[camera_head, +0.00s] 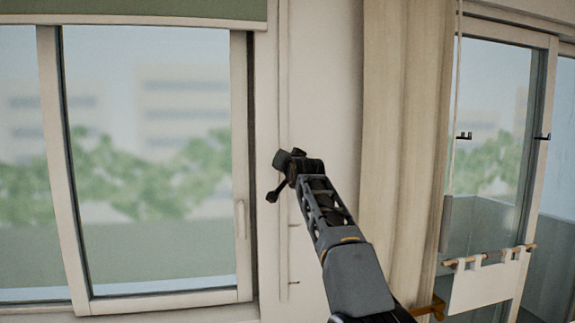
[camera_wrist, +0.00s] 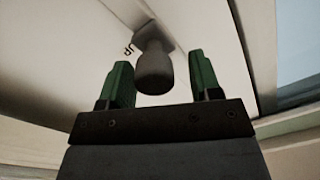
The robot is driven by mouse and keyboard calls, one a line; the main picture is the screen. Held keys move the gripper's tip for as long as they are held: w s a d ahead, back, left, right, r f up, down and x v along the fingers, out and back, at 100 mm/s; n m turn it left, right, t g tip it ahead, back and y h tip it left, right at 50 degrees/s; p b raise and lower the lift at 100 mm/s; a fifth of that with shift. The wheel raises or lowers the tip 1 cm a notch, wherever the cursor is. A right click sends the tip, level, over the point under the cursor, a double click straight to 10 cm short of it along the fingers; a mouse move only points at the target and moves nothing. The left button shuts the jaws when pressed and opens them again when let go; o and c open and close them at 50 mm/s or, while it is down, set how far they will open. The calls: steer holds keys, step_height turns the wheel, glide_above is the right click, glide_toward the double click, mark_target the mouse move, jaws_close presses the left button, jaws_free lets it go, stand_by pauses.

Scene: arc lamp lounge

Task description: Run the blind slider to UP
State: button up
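My gripper (camera_wrist: 160,78) is open, with one green finger on each side of the knob and a visible gap to both. In the head view my gripper (camera_head: 288,168) is at the narrow vertical track (camera_head: 283,80) on the wall right of the window, and the slider cannot be made out clearly there. The green blind (camera_head: 140,9) is across the top of the window.
The sliding window (camera_head: 150,180) with a pale frame and handle (camera_head: 240,218) is left of the track. A beige curtain (camera_head: 400,130) hangs to the right. Beyond it are a glass door and a white cloth on a rod (camera_head: 486,285). Bare wall lies around the track.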

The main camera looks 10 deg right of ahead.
steer(key=shift+f, duration=0.15)
steer(key=shift+s, duration=0.1)
steer(key=s+b, duration=0.8)
steer(key=s, duration=0.5)
steer(key=shift+s+d, duration=0.1)
steer(key=shift+s, duration=0.2)
